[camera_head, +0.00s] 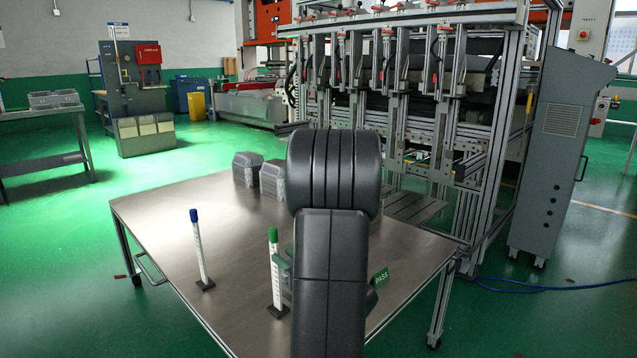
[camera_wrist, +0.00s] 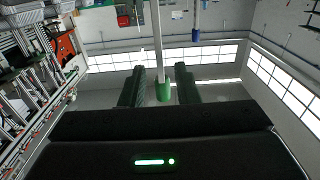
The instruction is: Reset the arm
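My gripper (camera_wrist: 160,68) is open in the wrist view, its two dark fingers apart. A white stick with a green cap (camera_wrist: 163,91) shows between the fingers, with a gap on both sides; I cannot tell if it is at their depth. In the head view the green-capped stick (camera_head: 274,240) stands upright on a small dark base on the metal table (camera_head: 170,225). My dark arm (camera_head: 331,240) is raised over the table and hides most of the gripper; part of a finger shows just right of the stick.
A blue-capped stick (camera_head: 197,245) stands to the left. Grey lidded containers (camera_head: 247,168) sit at the back of the table. A green PASS sign (camera_head: 381,277) is partly hidden right of my arm. A machine frame (camera_head: 480,130) stands behind.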

